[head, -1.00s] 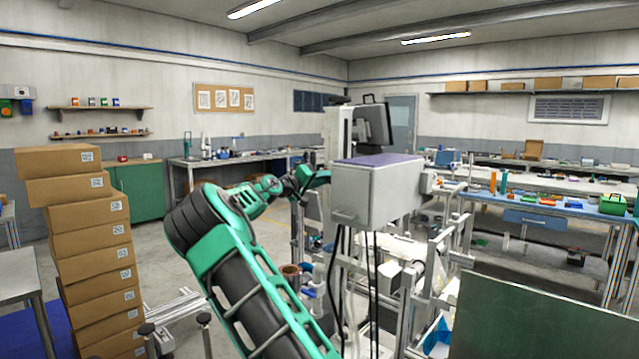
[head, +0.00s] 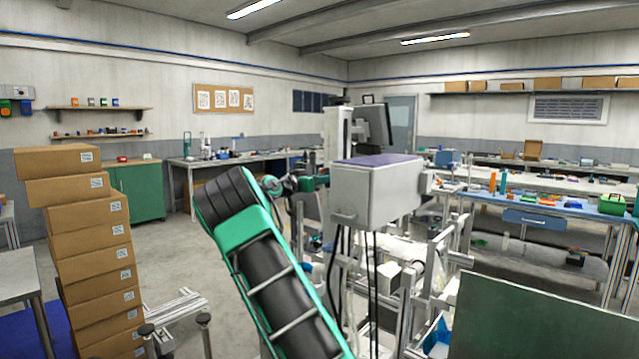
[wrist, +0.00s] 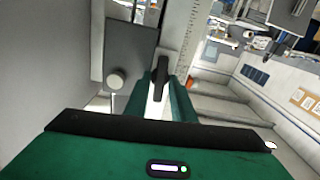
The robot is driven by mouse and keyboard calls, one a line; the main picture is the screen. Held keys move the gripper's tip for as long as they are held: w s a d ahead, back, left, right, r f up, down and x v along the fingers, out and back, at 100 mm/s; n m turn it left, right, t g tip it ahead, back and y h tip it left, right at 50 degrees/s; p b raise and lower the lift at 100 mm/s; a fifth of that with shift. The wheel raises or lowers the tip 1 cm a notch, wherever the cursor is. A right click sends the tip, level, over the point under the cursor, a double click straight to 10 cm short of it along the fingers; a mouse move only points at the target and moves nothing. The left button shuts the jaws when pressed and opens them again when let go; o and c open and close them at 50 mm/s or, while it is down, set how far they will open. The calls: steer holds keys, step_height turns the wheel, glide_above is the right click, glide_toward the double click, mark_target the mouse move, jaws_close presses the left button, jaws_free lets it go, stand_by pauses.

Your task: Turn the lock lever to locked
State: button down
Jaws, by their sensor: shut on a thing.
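The lock lever (wrist: 161,78) is a small black handle on a pale plate in the wrist view. My gripper (wrist: 165,98) has its green fingers on either side of the lever and is shut on it. The lever stands nearly upright in that picture with a slight tilt; I cannot tell its lock position from this. In the head view my gripper (head: 313,183) is at the left side of the grey box-like machine (head: 372,200) with a purple top. My own arm partly hides the wrist, and the lever cannot be made out there.
A grey panel with a round knob (wrist: 116,82) is left of the lever in the wrist view. Black cables (head: 375,290) hang under the machine. Stacked cardboard boxes (head: 90,255) stand at the left, and a dark green panel (head: 550,315) at the lower right. Floor left of my arm is partly clear.

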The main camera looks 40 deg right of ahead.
steer(key=shift+w+f+m, duration=0.15)
steer(key=shift+f+m, duration=0.1)
steer(key=shift+m, duration=0.25)
steer(key=c, duration=1.8)
jaws_free()
steer(key=shift+w, duration=0.1)
steer(key=shift+o, duration=0.2)
steer(key=shift+r, duration=0.1)
steer(key=a, duration=1)
steer(key=shift+s+a, duration=0.35)
steer(key=shift+s, duration=0.1)
steer(key=shift+d, duration=0.1)
